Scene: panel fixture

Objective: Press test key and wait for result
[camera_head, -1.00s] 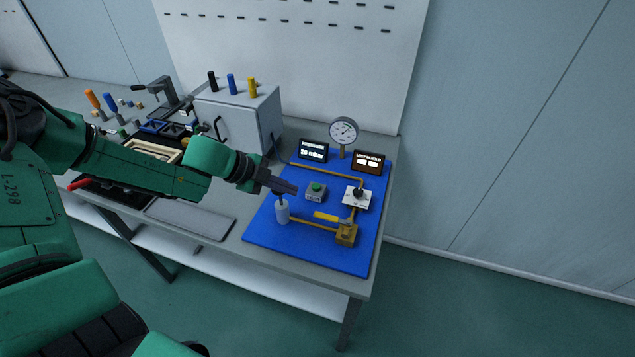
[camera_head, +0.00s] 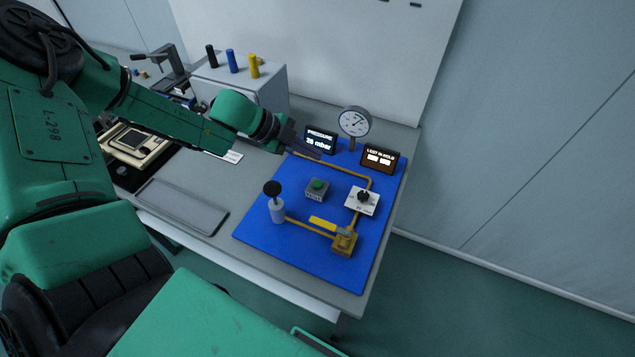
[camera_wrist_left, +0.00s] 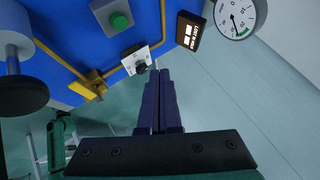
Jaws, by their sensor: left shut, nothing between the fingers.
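The test key is a green button (camera_head: 317,184) on a small grey box on the blue board (camera_head: 330,258). It also shows in the left wrist view (camera_wrist_left: 119,21). My left gripper (camera_head: 313,152) is shut and empty, above the back of the board, behind the button and apart from it. Its closed fingers (camera_wrist_left: 158,85) show in the left wrist view. A pressure display (camera_head: 320,141) reads about 25 mbar, the last digit being hard to read. A second display, "lost in hold" (camera_head: 380,158), shows dashes or blocks. My right gripper is out of view.
A pump with a black knob (camera_head: 272,188) stands left of the button. A selector knob (camera_head: 363,196), a yellow-handled valve (camera_head: 345,240) and a round gauge (camera_head: 354,121) are on the board. A grey cabinet (camera_head: 270,88) stands behind. A grey tray (camera_head: 180,206) lies left.

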